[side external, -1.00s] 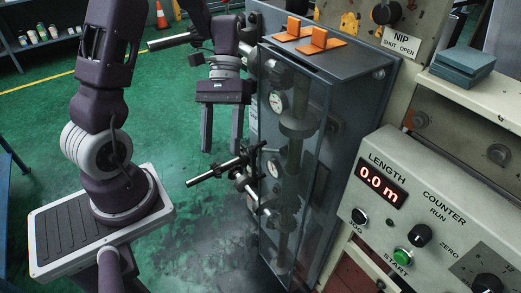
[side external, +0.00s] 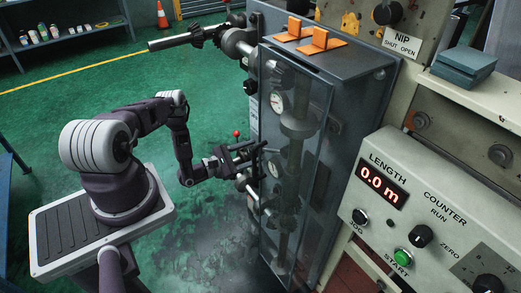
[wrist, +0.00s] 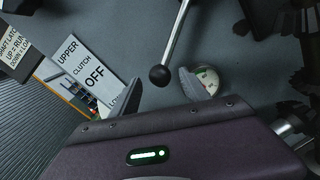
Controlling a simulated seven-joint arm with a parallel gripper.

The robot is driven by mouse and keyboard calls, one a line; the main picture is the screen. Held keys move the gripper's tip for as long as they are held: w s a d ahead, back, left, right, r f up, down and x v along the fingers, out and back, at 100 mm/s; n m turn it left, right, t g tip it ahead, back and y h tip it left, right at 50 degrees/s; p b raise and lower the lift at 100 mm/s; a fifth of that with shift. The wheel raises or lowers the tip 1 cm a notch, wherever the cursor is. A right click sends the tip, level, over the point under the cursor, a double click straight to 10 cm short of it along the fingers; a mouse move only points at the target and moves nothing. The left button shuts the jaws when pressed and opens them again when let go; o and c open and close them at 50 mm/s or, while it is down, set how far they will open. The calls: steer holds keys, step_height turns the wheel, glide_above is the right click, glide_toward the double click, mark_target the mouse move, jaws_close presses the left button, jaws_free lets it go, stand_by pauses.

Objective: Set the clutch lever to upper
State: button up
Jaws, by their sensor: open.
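In the wrist view a metal lever rod with a black ball knob (wrist: 160,76) comes down from the top edge. Its knob lies between the two fingertips of my gripper (wrist: 160,92), apart from both as far as I can tell. A tilted white label (wrist: 86,68) left of it reads UPPER, CLUTCH, OFF and a partly hidden word starting LO. In the side view my gripper (side external: 246,157) is open at the left face of the grey cabinet (side external: 345,110). The clutch lever cannot be made out clearly there.
A red ball knob (side external: 237,133) stands just above my gripper. A horizontal shaft (side external: 185,38) juts left from the cabinet higher up. A round gauge (wrist: 206,78) sits behind the right finger. The green floor (side external: 60,130) to the left is open.

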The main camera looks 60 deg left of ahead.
steer(key=w, duration=0.3)
steer(key=shift+w+d, duration=0.25)
steer(key=shift+c, duration=0.4)
jaws_close()
stand_by(0.8)
